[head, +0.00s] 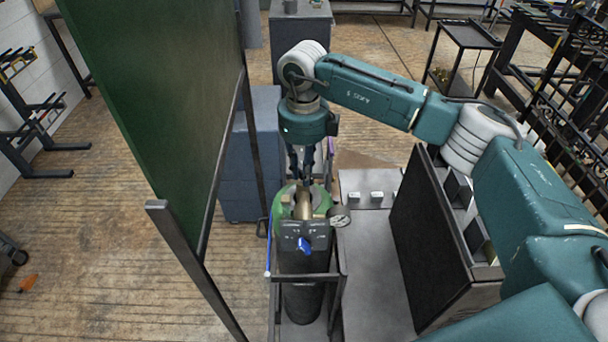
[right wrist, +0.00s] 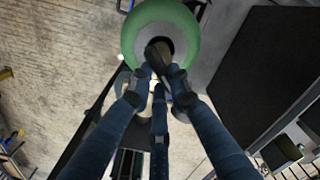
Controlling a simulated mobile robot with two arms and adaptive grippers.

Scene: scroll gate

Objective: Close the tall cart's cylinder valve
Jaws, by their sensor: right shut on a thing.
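The gas cylinder, with a green shoulder (head: 279,207) and a dark body (head: 302,303), stands upright in the tall cart (head: 337,275). Its brass-coloured valve (head: 303,204) is at the top. My right gripper (head: 305,180) reaches down from above, with its fingers shut on the valve's top. In the right wrist view the fingers (right wrist: 163,75) converge over the dark opening in the green shoulder (right wrist: 133,40), and hide most of the valve. The handwheel cannot be made out clearly. My left gripper is not in view.
A round gauge (head: 339,216) and a dark panel with a blue knob (head: 304,245) sit at the cylinder's front. A large green screen (head: 160,90) stands close on the left. A grey surface (head: 375,270) and a dark box-like unit (head: 430,235) are on the right. A blue-grey cabinet (head: 240,170) stands behind.

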